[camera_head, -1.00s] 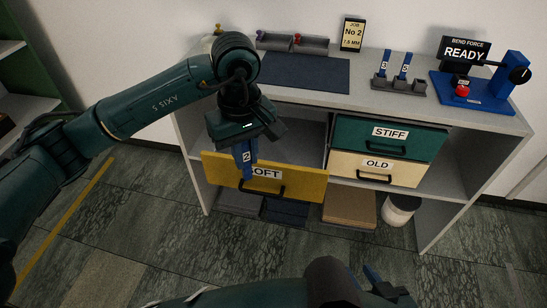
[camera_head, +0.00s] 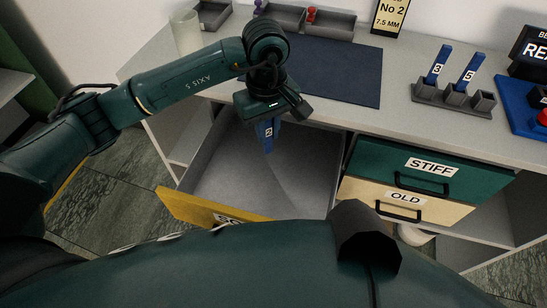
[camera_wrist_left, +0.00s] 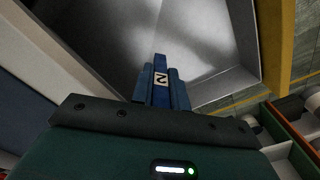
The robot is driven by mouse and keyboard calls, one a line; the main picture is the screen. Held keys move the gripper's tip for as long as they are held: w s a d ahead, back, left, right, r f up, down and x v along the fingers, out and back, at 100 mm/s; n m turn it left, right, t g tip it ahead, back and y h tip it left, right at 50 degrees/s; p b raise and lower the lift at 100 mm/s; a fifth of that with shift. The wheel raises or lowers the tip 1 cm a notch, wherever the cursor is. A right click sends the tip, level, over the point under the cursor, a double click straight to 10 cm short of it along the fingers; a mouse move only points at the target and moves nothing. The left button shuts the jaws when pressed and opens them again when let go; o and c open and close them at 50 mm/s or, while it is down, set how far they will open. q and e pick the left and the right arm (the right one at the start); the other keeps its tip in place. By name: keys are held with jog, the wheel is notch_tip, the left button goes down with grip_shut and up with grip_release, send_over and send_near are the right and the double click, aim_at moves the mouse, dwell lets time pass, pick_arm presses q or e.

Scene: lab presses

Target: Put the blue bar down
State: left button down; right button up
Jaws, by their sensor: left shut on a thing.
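The blue bar (camera_head: 268,134) with a white label reading 2 hangs upright from my left gripper (camera_head: 266,122). In the left wrist view the bar (camera_wrist_left: 160,88) sits between the two fingers, which are shut on it. The bar is over the open yellow-fronted drawer, whose bare grey floor (camera_head: 225,185) shows below it; I cannot tell the exact height. The drawer's yellow front (camera_head: 190,208) carries a partly hidden label. The left wrist view also shows the drawer's inside (camera_wrist_left: 205,45). My right gripper is not in view.
A rack (camera_head: 455,98) on the counter holds two blue bars, labelled 3 and 5, with one empty slot. A dark mat (camera_head: 335,75) lies behind my left gripper. The closed STIFF drawer (camera_head: 465,172) and OLD drawer (camera_head: 445,208) are to the right.

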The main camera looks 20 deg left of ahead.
aim_at(268, 148)
pick_arm(q)
jog(key=f, duration=0.5)
jog(key=shift+s+f, duration=0.2)
jog(key=shift+f, duration=2.15)
jog(key=shift+f, duration=0.1)
jog(key=shift+w+f+b, duration=0.1)
jog(key=shift+f+b, duration=0.1)
jog(key=shift+b, duration=0.1)
jog(key=c, duration=1.4)
grip_release()
jog(key=shift+r, duration=0.15)
jog(key=shift+o, duration=0.2)
notch_tip(268, 148, up, 12)
jog(key=shift+r+p, duration=0.15)
jog(key=shift+p, duration=0.15)
